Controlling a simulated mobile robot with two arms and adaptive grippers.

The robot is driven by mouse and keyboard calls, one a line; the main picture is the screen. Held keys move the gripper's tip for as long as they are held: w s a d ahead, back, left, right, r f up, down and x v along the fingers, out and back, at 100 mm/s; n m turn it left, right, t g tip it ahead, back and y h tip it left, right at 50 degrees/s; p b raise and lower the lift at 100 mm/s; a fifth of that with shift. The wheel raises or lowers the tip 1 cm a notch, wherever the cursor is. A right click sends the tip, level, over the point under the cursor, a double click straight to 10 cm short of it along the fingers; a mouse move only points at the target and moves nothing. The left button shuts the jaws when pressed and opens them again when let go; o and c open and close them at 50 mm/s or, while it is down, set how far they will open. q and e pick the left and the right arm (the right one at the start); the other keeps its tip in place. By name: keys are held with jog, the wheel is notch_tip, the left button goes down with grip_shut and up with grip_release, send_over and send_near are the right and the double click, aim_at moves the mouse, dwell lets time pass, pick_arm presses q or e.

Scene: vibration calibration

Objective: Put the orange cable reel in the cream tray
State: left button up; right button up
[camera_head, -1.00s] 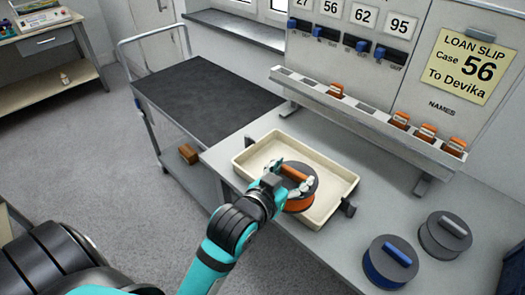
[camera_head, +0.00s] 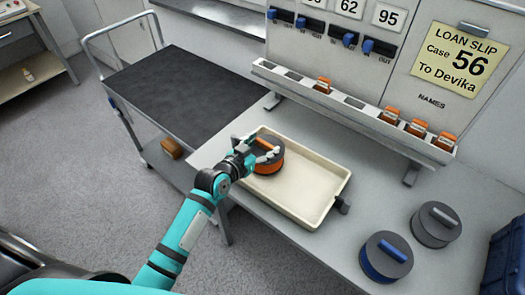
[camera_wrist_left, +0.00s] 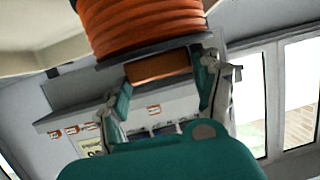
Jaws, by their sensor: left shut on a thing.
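The orange cable reel (camera_head: 268,164) has a dark grey flange and an orange handle, and it is at the left part of the cream tray (camera_head: 318,214) in the head view. My left gripper (camera_head: 258,150) is shut on the reel's handle from the left. In the left wrist view the fingers (camera_wrist_left: 165,88) close around the orange handle, with the ribbed orange winding (camera_wrist_left: 145,25) of the reel beyond it. I cannot tell whether the reel touches the tray floor. My right gripper is not in view.
A blue reel (camera_head: 386,258) and a grey reel (camera_head: 436,225) stand on the bench right of the tray. A board with a ledge (camera_head: 350,112) stands behind. A cart with a dark top (camera_head: 190,95) is at the left. The tray's right part is empty.

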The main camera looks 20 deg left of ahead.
pick_arm(q)
jog(key=shift+f, duration=1)
jog(key=o, duration=1.7)
jog(key=shift+f, duration=0.15)
jog(key=b+v, duration=0.1)
jog(key=v, duration=1.1)
